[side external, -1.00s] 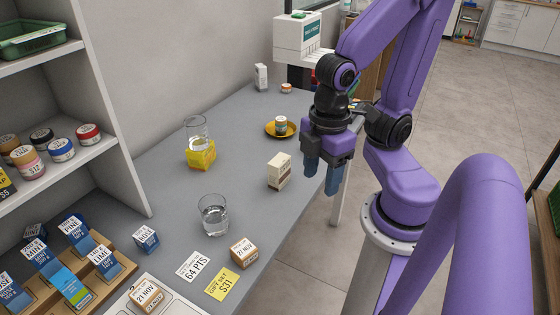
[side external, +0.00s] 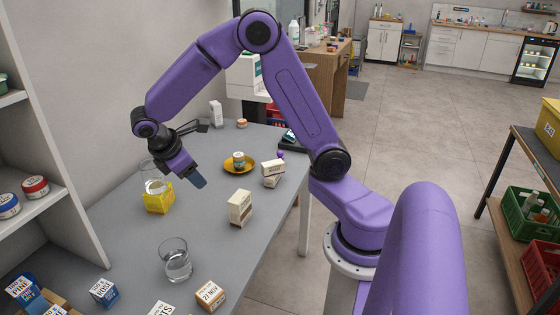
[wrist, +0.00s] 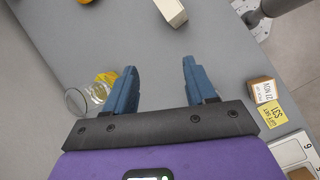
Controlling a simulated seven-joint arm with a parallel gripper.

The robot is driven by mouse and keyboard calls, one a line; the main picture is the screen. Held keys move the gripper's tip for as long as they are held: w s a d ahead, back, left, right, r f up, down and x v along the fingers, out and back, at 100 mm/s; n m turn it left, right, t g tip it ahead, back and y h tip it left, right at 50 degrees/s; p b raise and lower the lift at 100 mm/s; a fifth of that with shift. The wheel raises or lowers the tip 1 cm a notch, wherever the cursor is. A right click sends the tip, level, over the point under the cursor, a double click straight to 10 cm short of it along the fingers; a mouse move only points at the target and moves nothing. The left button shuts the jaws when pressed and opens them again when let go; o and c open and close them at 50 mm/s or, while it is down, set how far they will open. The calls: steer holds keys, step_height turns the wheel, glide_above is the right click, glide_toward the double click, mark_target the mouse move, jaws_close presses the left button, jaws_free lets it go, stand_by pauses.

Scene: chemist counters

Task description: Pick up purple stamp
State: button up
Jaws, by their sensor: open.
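A small purple knob (side external: 281,155), which looks like the purple stamp's top, shows in the side external view at the right edge of the counter. It is behind a small white box, which hides its lower part, and close to a dark pad. I cannot make it out in the wrist view. My gripper (side external: 197,180) is above the counter, left of and well apart from the purple knob, near the glass on the yellow block. In the wrist view my gripper's blue fingers (wrist: 160,72) are spread, with only bare grey counter between them.
A yellow block (side external: 158,203) bears a glass (side external: 154,181). A water glass (side external: 175,262), a white box (side external: 240,207), another small white box (side external: 272,168) and an orange saucer (side external: 247,165) with a jar stand on the counter (side external: 205,232). Shelves rise at left.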

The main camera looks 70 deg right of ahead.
steer(key=w+d+f+g+h, duration=0.2)
steer(key=w+d+f, duration=0.2)
steer(key=w+d, duration=0.45)
steer(key=m+g+h, duration=0.2)
steer(key=g, duration=0.4)
glide_toward(278, 152)
steer(key=s+d+f, duration=0.2)
steer(key=s+f, duration=0.1)
steer(key=shift+s+d+f, duration=0.1)
steer(key=shift+s+d, duration=0.15)
steer(key=shift+d, duration=0.1)
steer(key=shift+d+r+x, duration=0.1)
steer(key=shift+r+x, duration=0.05)
steer(key=shift+x, duration=0.8)
steer(key=shift+d+r+x, duration=0.15)
steer(key=shift+x, duration=0.8)
steer(key=shift+d+r+x, duration=0.1)
steer(key=shift+r+x, duration=0.05)
steer(key=shift+x, duration=0.8)
steer(key=shift+w+h, duration=0.1)
steer(key=shift+h, duration=0.2)
jaws_close()
